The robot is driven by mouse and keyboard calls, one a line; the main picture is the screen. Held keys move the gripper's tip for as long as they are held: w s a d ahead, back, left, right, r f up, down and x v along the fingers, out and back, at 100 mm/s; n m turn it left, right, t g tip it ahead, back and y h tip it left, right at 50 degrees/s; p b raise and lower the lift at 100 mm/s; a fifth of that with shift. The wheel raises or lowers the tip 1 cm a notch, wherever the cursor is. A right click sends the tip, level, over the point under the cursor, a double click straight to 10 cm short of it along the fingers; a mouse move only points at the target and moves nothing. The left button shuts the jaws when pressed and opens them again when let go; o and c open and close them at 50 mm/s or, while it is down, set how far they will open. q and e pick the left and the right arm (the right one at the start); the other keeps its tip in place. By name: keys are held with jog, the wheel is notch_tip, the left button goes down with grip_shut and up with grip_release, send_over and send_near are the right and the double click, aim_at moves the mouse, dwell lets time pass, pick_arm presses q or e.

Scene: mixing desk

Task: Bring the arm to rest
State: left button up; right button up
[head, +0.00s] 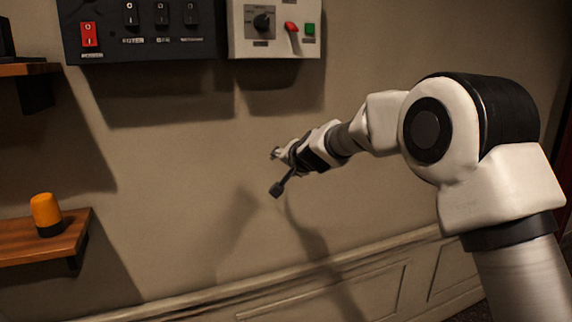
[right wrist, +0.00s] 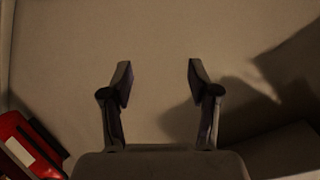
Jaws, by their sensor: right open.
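My right arm comes in from the right in the head view, stretched toward the wall. My right gripper (head: 275,154) is in front of the bare wall, below the wall-mounted control panels. In the right wrist view the two fingers of the right gripper (right wrist: 160,82) stand apart with nothing between them. Only plain wall shows beyond them. My left gripper is not in either view.
A black switch panel (head: 140,52) and a grey control box (head: 277,47) with a dial hang above. An orange beacon (head: 46,212) stands on a wooden shelf (head: 22,240) at left. A red object (right wrist: 25,148) shows at the wrist view's left edge. The middle wall is clear.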

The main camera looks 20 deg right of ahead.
jog(key=s+f+g, duration=0.3)
jog(key=f, duration=1.2)
jog(key=s+f+g, duration=0.3)
jog(key=f, duration=1.2)
jog(key=s+f+n+g, duration=0.2)
jog(key=s+f, duration=0.8)
jog(key=f, duration=0.1)
jog(key=s+f+n+g, duration=0.1)
jog(key=s+f+g, duration=0.1)
jog(key=s+f, duration=0.6)
jog(key=s+f+n+g, duration=0.15)
jog(key=s+f, duration=0.25)
jog(key=s, duration=0.7)
jog(key=s+a+r+n+g, duration=0.1)
jog(key=s+n, duration=0.3)
jog(key=s, duration=1.3)
jog(key=shift+s+a, duration=0.2)
jog(key=shift+a, duration=0.55)
